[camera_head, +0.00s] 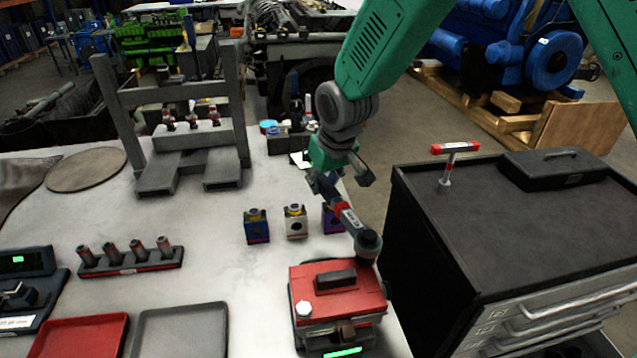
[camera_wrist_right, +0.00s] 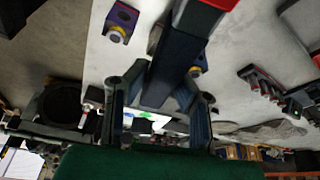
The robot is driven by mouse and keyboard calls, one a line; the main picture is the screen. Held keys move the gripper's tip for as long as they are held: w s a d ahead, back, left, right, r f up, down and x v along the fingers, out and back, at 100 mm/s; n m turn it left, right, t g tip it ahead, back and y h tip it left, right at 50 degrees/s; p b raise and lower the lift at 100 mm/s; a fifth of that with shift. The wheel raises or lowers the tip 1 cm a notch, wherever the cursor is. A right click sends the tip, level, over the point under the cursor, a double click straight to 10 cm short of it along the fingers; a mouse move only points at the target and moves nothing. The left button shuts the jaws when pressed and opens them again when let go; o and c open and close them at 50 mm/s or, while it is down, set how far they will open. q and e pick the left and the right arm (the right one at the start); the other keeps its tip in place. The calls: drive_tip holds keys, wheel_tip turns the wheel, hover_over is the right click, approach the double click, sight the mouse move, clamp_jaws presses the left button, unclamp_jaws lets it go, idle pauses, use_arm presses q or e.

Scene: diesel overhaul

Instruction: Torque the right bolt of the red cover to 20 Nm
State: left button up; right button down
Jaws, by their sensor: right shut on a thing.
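The red cover (camera_head: 336,291) sits on a block at the front edge of the light table. A silver bolt head (camera_head: 304,309) shows at its left side. My right gripper (camera_head: 328,181) is shut on a dark torque wrench with red bands (camera_head: 350,218), which also shows in the right wrist view (camera_wrist_right: 178,72) between the fingers (camera_wrist_right: 160,105). The wrench slants down to the right, and its round dark head (camera_head: 368,243) is over the cover's back right corner. The head hides the right bolt, so I cannot tell whether they touch. My left gripper is out of view.
A black tool cabinet (camera_head: 530,225) stands close on the right, with a red T-handle tool (camera_head: 455,150) on top. Blue (camera_head: 257,230), white (camera_head: 295,225) and purple (camera_head: 332,220) blocks stand behind the cover. A socket rack (camera_head: 130,262) and trays (camera_head: 180,330) lie left.

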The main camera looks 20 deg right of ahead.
drive_tip(key=shift+w+d+r, duration=0.1)
drive_tip(key=shift+d+r, duration=0.05)
idle(0.3)
drive_tip(key=shift+d+r, duration=0.1)
drive_tip(key=shift+r, duration=1.5)
drive_tip(key=shift+r, duration=3.05)
